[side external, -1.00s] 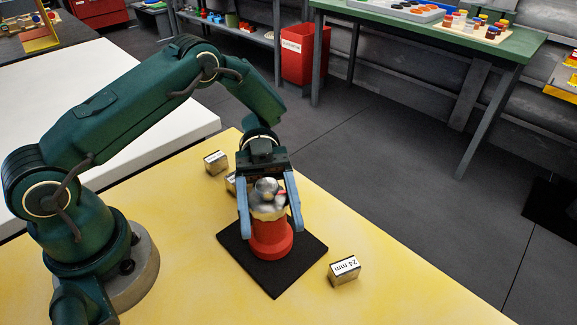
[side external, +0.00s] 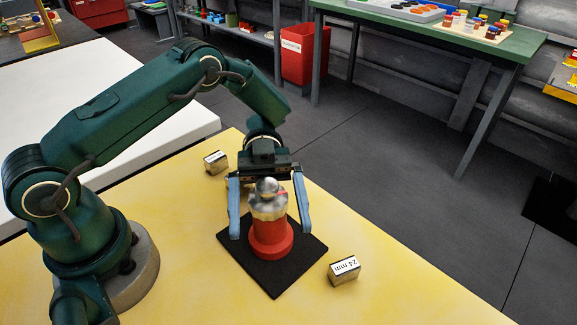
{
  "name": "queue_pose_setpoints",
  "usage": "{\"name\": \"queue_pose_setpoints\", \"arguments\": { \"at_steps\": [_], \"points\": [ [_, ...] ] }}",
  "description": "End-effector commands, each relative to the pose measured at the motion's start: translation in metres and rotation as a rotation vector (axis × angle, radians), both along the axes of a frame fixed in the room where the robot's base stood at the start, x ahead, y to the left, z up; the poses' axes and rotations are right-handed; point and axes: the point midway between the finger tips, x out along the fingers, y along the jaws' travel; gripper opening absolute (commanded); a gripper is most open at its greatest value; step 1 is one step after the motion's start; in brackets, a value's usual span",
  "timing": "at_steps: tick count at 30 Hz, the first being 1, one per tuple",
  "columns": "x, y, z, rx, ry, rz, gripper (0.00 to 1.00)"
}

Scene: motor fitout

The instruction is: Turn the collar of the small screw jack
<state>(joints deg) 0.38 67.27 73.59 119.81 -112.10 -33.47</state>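The small screw jack (side external: 271,238) stands upright on a black square mat (side external: 277,279) on the yellow table. Its base is red, and its silvery metal collar (side external: 268,206) with a rounded top sits above, with a small red mark on its right side. My gripper (side external: 270,231) points down over the jack, with one blue finger on each side of it. The fingers are spread wider than the collar, and gaps show on both sides. The gripper is open and holds nothing.
A metal block labelled "24 mm" (side external: 344,270) lies right of the mat. Another labelled metal block (side external: 216,162) lies behind, left of my gripper. The yellow table (side external: 400,290) is clear at the front right.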

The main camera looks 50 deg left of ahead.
Motion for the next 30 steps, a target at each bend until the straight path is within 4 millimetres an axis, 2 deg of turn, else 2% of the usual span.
{"name": "queue_pose_setpoints", "arguments": {
  "at_steps": [11,30],
  "points": [
    [0.002,-0.001,0.001,-0.001,0.000,0.076,0.99],
    [0.016,-0.005,0.001,0.001,0.002,0.610,0.99]
  ]
}}
